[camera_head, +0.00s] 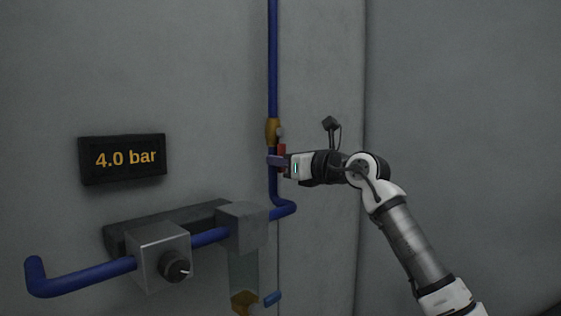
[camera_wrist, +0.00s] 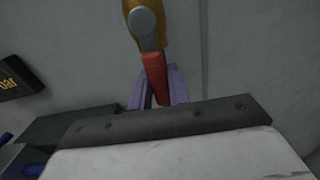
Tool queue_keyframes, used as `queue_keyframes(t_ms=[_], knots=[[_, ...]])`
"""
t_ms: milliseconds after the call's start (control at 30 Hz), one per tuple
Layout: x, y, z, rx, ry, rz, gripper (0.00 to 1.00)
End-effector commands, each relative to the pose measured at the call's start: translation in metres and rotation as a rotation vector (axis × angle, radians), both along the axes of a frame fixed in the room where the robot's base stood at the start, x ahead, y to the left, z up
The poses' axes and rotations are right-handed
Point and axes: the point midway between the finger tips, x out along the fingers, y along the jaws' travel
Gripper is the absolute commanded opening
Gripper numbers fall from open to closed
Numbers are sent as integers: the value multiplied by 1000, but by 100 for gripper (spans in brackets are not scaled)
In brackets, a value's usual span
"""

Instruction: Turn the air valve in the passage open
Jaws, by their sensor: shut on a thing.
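The air valve has a brass body (camera_head: 272,131) on a vertical blue pipe (camera_head: 273,60) in the head view. Its red handle (camera_head: 282,152) hangs down from the body, roughly in line with the pipe. In the wrist view the brass body (camera_wrist: 160,30) with a grey pivot cap is at the top, and the red handle (camera_wrist: 154,75) points down between my fingers. My gripper (camera_head: 275,161) is shut on the red handle; its purple fingers (camera_wrist: 158,92) stand on both sides of it. The handle's lower tip is partly hidden by the fingers.
A display (camera_head: 123,158) on the wall at the left reads 4.0 bar. Below it, a grey regulator box (camera_head: 158,255) with a black knob (camera_head: 178,268) and a filter unit (camera_head: 243,228) sit on the lower blue pipe. The wall right of my arm is bare.

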Motion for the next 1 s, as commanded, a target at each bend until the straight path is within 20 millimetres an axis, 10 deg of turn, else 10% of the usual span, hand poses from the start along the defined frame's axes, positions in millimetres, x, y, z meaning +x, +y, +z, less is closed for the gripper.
queue_keyframes(t_ms=[400, 433, 600, 1000], knots=[[0, 1, -1, 9, 11, 3, 0], [0, 1, -1, 9, 11, 3, 21], [0, 0, 0, 8, 9, 3, 40], [-8, -9, -2, 7, 7, 0, 40]])
